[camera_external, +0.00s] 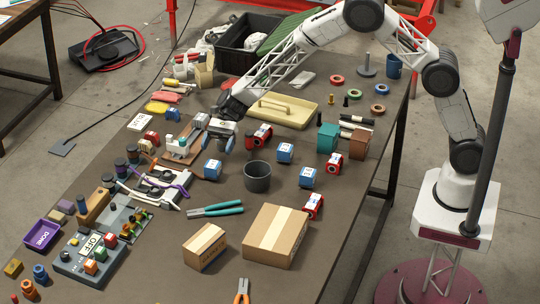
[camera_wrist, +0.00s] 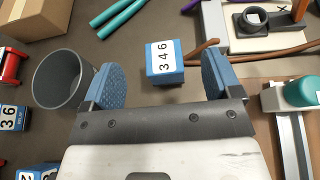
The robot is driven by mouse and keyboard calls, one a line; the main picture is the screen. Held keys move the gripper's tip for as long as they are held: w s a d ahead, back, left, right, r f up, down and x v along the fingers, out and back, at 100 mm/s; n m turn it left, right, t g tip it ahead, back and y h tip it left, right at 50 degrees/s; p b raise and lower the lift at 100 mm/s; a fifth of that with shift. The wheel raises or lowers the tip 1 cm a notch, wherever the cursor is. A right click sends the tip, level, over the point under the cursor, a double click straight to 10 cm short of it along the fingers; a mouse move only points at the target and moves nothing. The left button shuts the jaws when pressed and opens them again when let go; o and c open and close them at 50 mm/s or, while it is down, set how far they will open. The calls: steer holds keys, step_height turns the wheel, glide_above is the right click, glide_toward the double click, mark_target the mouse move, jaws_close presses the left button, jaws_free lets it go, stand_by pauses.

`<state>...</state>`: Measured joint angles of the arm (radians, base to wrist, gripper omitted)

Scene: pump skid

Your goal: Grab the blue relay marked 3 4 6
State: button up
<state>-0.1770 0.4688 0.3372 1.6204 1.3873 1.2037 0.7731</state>
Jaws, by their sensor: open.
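The blue relay with a white label reading 3 4 6 (camera_wrist: 164,62) stands on the table in the wrist view, ahead of and between my two blue finger pads. In the external view it appears to be the blue block (camera_external: 212,169) left of the grey cup. My gripper (camera_wrist: 164,82) is open and empty, with the fingers wide apart. In the external view my gripper (camera_external: 216,133) hangs above the table, behind the relay. The relay looks clear of both fingers.
A grey cup (camera_wrist: 62,80) stands close beside the left finger. Another blue relay (camera_wrist: 12,117) lies further left, its label partly readable. Brown cable (camera_wrist: 203,48) runs near the right finger. Teal-handled pliers (camera_external: 215,209) and cardboard boxes (camera_external: 274,236) lie toward the front.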

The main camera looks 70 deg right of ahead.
mark_target(214, 161)
stand_by(0.3)
steer(key=shift+f, duration=0.5)
steer(key=f, duration=0.1)
steer(key=a+f, duration=0.1)
steer(key=f, duration=0.1)
steer(key=shift+a, duration=0.2)
steer(key=shift+a+f, duration=0.3)
steer(key=shift+a, duration=0.35)
steer(key=shift+s, duration=0.1)
steer(key=c, duration=1.1)
steer(key=shift+r, duration=0.15)
